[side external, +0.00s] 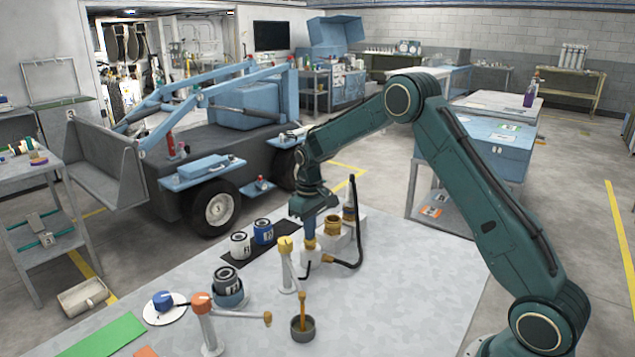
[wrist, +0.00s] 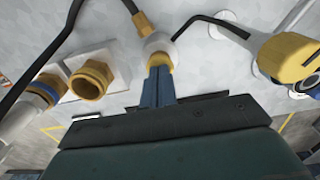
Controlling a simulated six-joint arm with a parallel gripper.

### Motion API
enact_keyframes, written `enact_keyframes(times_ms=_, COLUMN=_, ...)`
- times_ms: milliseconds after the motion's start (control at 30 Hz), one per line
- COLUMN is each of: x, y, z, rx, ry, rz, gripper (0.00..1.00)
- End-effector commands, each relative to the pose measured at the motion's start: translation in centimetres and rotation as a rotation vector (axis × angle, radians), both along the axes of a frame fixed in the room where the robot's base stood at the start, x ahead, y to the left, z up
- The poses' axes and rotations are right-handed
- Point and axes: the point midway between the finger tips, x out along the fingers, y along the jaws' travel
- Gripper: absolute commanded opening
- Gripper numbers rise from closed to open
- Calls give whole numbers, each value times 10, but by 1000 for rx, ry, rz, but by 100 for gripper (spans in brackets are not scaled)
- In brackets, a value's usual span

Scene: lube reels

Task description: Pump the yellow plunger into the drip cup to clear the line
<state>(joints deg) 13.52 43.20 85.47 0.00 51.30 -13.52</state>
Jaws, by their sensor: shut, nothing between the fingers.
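My gripper (side external: 310,236) is shut and points down, its blue fingertips at a yellow plunger (side external: 310,243) on a white body. In the wrist view the shut fingers (wrist: 158,78) meet the yellow collar (wrist: 158,60) of that white fitting and hide part of it. Whether they press it or only touch it I cannot tell. A dark grey round cup (side external: 303,328), likely the drip cup, stands at the table's front. An orange-yellow rod (side external: 302,305) hangs into it from the arm of a yellow-topped white post (side external: 286,245). The post's yellow head also shows in the wrist view (wrist: 290,55).
A brass fitting (side external: 332,228) and a black hose (side external: 355,245) are right of my gripper. An orange-topped post (side external: 200,303), labelled cans (side external: 228,282) and a blue knob (side external: 162,300) stand left. The table's (side external: 400,300) right side is clear.

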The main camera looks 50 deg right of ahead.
Motion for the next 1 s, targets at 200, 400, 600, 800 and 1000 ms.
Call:
enact_keyframes(times_ms=200, x=-1, y=0, z=-7, rx=1, ry=3, rz=0, gripper=0)
enact_keyframes(times_ms=400, x=-1, y=0, z=-6, rx=1, ry=3, rz=0, gripper=0)
enact_keyframes(times_ms=600, x=-1, y=0, z=-2, rx=1, ry=3, rz=0, gripper=0)
enact_keyframes(times_ms=800, x=0, y=0, z=9, rx=0, ry=1, rz=0, gripper=0)
enact_keyframes(times_ms=1000, x=0, y=0, z=21, rx=0, ry=0, rz=0, gripper=0)
